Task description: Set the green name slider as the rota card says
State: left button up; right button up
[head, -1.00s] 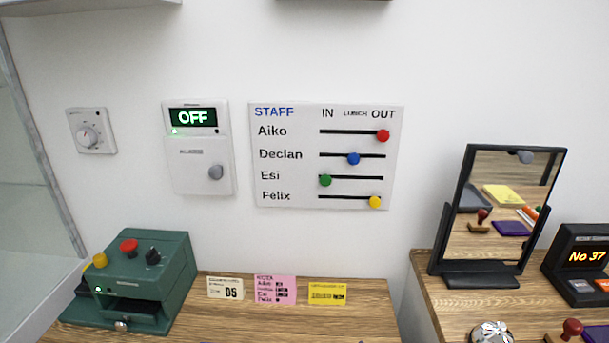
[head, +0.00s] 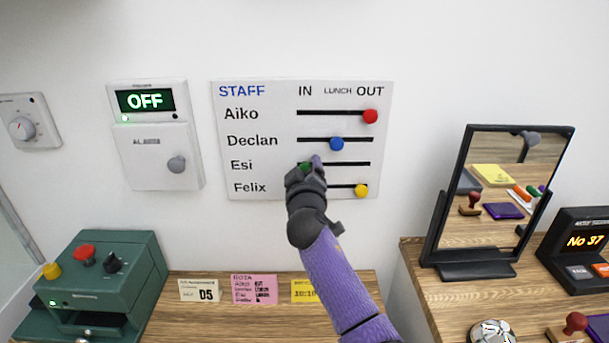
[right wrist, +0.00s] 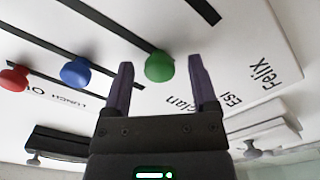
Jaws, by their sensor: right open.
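The white staff board (head: 250,110) hangs on the wall with rows for Aiko, Declan, Esi and Felix under IN, LUNCH and OUT. The green name slider (head: 304,166) is in Esi's row at the IN end, partly hidden by my right gripper (head: 311,163). In the right wrist view the round green knob (right wrist: 160,67) shows between the two open purple fingers, with gaps on both sides. The pink rota card (head: 253,290) stands on the wooden top below; its names show, but its small entries are hard to read. My left gripper is not in view.
Red (head: 370,116), blue (head: 336,144) and yellow (head: 361,191) sliders sit in the other rows. An OFF display box (head: 150,130) hangs left of the board. A green machine (head: 105,280) stands at lower left; a black-framed mirror (head: 428,225) stands at right.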

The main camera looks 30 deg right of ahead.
jog(key=shift+w+d, duration=0.1)
jog(key=shift+w, duration=0.05)
grip_shut()
dwell(1.4)
